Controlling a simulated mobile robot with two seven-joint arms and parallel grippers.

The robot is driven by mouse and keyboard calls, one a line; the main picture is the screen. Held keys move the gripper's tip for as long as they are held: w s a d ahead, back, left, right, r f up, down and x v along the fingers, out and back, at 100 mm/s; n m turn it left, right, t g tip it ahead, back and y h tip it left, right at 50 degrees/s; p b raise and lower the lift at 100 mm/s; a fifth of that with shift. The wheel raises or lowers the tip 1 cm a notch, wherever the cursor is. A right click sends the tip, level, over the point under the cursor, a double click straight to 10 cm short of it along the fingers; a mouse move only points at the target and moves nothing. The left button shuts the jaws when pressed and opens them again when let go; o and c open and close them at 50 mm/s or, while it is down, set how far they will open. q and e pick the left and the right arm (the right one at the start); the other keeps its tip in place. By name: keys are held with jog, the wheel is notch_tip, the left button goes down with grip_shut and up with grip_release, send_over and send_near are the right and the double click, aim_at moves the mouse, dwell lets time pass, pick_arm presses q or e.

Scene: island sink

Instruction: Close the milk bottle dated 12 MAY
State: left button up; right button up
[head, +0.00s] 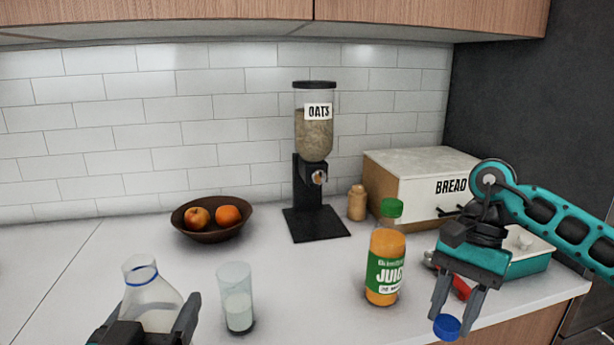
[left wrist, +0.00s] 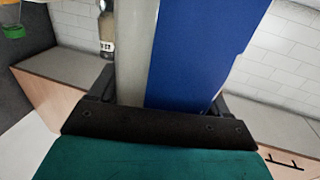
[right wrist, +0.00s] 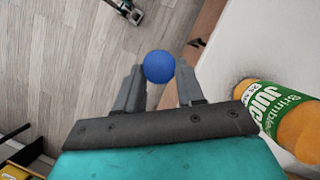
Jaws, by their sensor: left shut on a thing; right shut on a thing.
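An open milk bottle (head: 150,298) with a blue ring at its neck stands at the front left in the head view, partly hidden by my left gripper (head: 160,325). My left gripper is shut on it; in the left wrist view the bottle's blue and whitish side (left wrist: 200,55) fills the space between the fingers. No date is readable. My right gripper (head: 454,310) is shut on a blue cap (head: 447,326) at the right front, well apart from the bottle. The cap also shows between the fingertips in the right wrist view (right wrist: 159,67).
A glass with some milk (head: 238,300) stands just right of the bottle. An orange juice bottle with a green cap (head: 385,255) stands left of my right gripper. Behind are a fruit bowl (head: 212,222), an oats dispenser (head: 316,180) and a bread box (head: 420,185). The counter between glass and juice is clear.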

aim_at(442, 336)
jog(key=s+f+n+h, duration=0.1)
jog(key=n, duration=0.1)
jog(key=a+f+n, duration=0.1)
jog(key=f+n, duration=0.1)
jog(key=s+a+f+n+g+h, duration=0.1)
jog(key=n, duration=0.2)
jog(key=shift+s+f+h, duration=0.15)
jog(key=shift+s+h, duration=0.15)
jog(key=shift+s, duration=0.05)
jog(key=shift+s+f+n+h, duration=0.35)
jog(key=shift+f+n, duration=0.15)
jog(key=shift+n, duration=0.4)
pick_arm(q)
jog(key=d+f+m+g+h, duration=0.2)
jog(key=d+m+h, duration=0.2)
jog(key=d, duration=0.3)
jog(key=s+d+f+m+g+h, duration=0.1)
jog(key=d+m+g+h, duration=0.1)
jog(key=d+m+h, duration=0.2)
jog(key=d+h, duration=0.3)
jog(key=shift+f+h, duration=0.3)
jog(key=shift+f, duration=0.05)
jog(key=shift+d, duration=0.1)
pick_arm(e)
jog(key=shift+a, duration=0.1)
